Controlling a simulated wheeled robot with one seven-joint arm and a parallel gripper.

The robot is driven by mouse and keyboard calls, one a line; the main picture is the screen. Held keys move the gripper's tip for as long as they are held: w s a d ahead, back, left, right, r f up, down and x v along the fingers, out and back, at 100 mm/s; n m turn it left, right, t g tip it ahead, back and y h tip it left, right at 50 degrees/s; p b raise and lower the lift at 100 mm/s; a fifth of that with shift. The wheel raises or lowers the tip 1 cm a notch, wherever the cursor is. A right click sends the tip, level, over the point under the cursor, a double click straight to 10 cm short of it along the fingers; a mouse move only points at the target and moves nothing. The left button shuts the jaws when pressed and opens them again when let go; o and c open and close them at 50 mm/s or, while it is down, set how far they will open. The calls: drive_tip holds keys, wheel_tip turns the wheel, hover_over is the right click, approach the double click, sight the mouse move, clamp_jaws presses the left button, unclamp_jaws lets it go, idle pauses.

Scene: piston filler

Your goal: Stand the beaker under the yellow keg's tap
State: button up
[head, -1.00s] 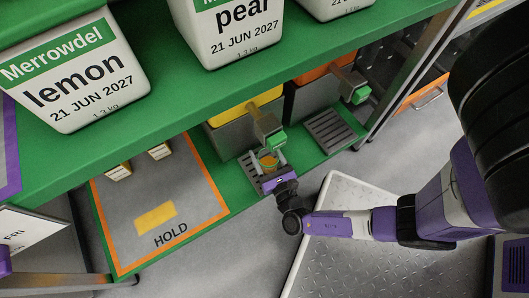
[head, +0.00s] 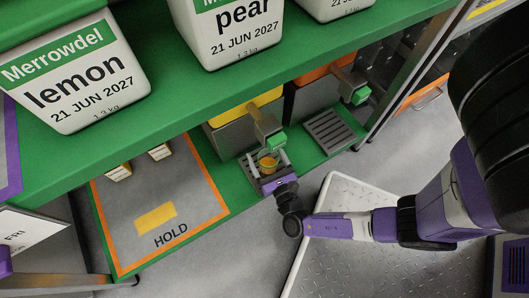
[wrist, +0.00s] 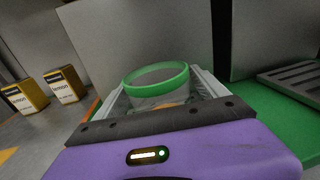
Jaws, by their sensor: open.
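The beaker (head: 268,163) is a small clear cup with a green rim and something orange showing low in it. It stands upright below the green-tipped tap (head: 268,130) of the yellow keg (head: 228,108), over the slotted drip tray (head: 246,168). My gripper (head: 268,162) is low at the tray, with its fingers open on either side of the beaker. In the wrist view the beaker (wrist: 156,83) is between the two pale fingers, with a gap visible beside it. Its base is hidden by my gripper's body.
An orange keg with its own tap (head: 360,93) and drip tray (head: 330,130) is to the right. A grey HOLD mat (head: 190,215) with an orange border is to the left, with small yellow-and-white boxes behind. A green shelf (head: 180,110) with large tubs overhangs.

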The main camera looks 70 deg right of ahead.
sight(272, 170)
drive_tip(key=p+v, duration=0.2)
drive_tip(key=v, duration=0.9)
drive_tip(key=shift+s+a, duration=0.15)
drive_tip(key=shift+s, duration=0.1)
